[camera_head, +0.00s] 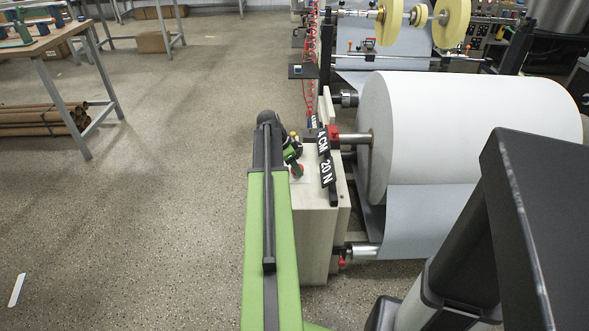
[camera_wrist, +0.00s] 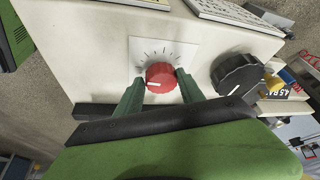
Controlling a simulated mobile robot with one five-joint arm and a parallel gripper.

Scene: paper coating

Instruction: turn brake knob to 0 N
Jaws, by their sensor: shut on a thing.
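A red knob (camera_wrist: 161,74) with a white mark sits on a white dial plate (camera_wrist: 185,52) with tick lines. In the wrist view its white mark points to the lower left. My gripper (camera_wrist: 160,82) has its two green fingers on either side of the knob, shut on it. In the head view my gripper (camera_head: 294,165) is at the top of the pale cabinet (camera_head: 315,235), and the knob is mostly hidden there.
A larger black knob (camera_wrist: 238,74) is close to the right of the red one in the wrist view. A big white paper roll (camera_head: 470,125) stands right of the cabinet. The speckled floor to the left is mostly open, with a table (camera_head: 50,38) farther back.

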